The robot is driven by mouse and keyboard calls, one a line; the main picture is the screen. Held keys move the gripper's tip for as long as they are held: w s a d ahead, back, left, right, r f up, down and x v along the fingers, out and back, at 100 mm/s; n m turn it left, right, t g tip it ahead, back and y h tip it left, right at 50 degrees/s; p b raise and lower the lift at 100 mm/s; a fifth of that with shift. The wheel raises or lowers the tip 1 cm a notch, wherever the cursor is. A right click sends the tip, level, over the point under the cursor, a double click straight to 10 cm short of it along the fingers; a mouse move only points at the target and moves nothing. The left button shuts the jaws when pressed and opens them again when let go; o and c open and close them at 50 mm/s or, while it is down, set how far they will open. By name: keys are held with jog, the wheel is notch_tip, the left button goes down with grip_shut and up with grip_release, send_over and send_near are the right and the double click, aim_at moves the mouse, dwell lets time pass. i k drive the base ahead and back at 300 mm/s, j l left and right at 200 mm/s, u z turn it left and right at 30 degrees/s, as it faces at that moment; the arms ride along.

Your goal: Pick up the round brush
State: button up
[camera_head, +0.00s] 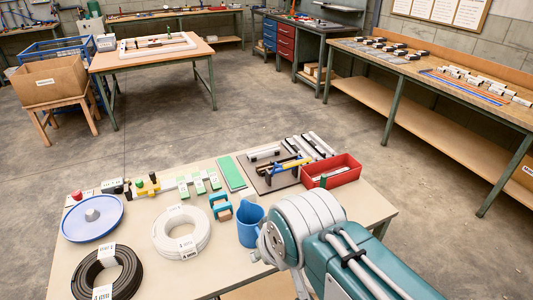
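I cannot clearly make out a round brush in this view. The near table (140,200) carries several items. At its left lies a blue disc (75,224) with a grey knob in the middle; no bristles show on it. A red open box (331,172) stands at the right, with something green and light at its rim, too small to name. My arm reaches in from the lower right and covers the table's front right part. My gripper is not in view.
A white coil (163,232), a black coil (127,271) and a blue jug (250,224) stand near the front. Green-and-white blocks, a green strip (231,173) and a dark board with tools lie behind. Concrete floor (250,110) is open beyond the table.

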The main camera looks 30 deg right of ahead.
aim_at(322, 182)
jog(key=l, duration=0.55)
jog(key=i+l, duration=0.1)
jog(key=l, duration=0.45)
jog(key=i+l, duration=0.1)
jog(key=l, duration=0.4)
